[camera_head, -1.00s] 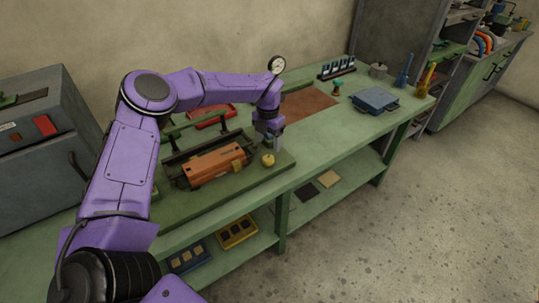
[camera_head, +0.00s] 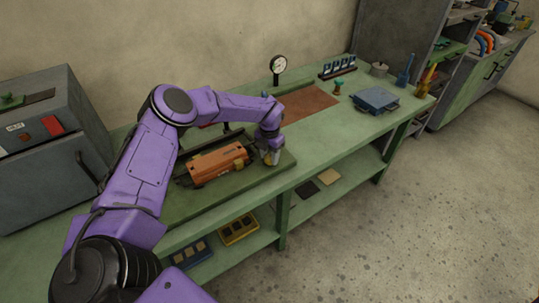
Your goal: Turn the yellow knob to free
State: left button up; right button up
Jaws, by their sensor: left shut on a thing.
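The yellow knob (camera_head: 267,161) is at the right end of the sheet-roll machine, near the front edge of the green bench. My left gripper (camera_head: 271,158) points down over the knob and is shut on it, covering part of it. The orange-brown roll unit (camera_head: 217,164) lies just left of the knob on the green base plate (camera_head: 188,209). The knob's markings are too small to read. My right gripper is not in view.
A dial gauge (camera_head: 278,65) stands behind my left wrist. A brown mat (camera_head: 308,104) and a blue case (camera_head: 375,100) lie to the right on the bench. A grey cabinet (camera_head: 45,180) stands at the left. The floor in front is clear.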

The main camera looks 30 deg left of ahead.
pick_arm(q)
jog(key=shift+f+n+b, duration=0.2)
jog(key=shift+n+b, duration=0.3)
jog(key=shift+b, duration=0.45)
jog(key=n+b, duration=1.3)
jog(key=b, duration=0.2)
jog(key=shift+w+d+f, duration=0.1)
jog(key=shift+r+n+b, duration=0.15)
jog(key=shift+n+b, duration=0.75)
jog(key=shift+n, duration=0.1)
jog(key=shift+r+n+b, duration=0.1)
jog(key=shift+n+b, duration=0.75)
jog(key=shift+n, duration=0.15)
jog(key=o, duration=1.1)
jog(key=shift+c, duration=0.2)
